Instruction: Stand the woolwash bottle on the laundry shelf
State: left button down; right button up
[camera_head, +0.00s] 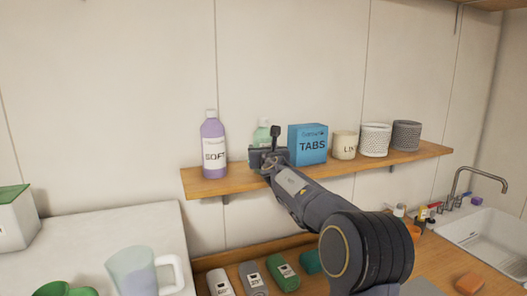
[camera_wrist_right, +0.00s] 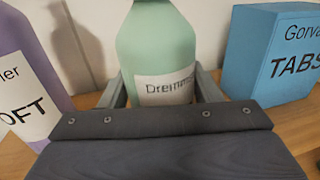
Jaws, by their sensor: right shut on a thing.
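The woolwash bottle appears to be the pale green bottle (camera_head: 262,134) with a white label, between a purple bottle and a blue box at the laundry shelf (camera_head: 225,186). In the right wrist view the green bottle (camera_wrist_right: 158,48) is upright, and its label begins "Dremm". My right gripper (camera_head: 266,153) is shut on it, with a finger on each side of the label. The bottle's base is hidden behind the gripper, so I cannot tell whether it touches the shelf. My left gripper is not in view.
The purple SOFT bottle (camera_head: 213,143) stands left; the blue TABS box (camera_head: 308,144) stands close on the right. A LIN jar (camera_head: 344,145) and two woven baskets (camera_head: 375,139) follow.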

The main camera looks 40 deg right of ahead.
jog(key=shift+f, duration=0.15)
jog(key=o, duration=1.3)
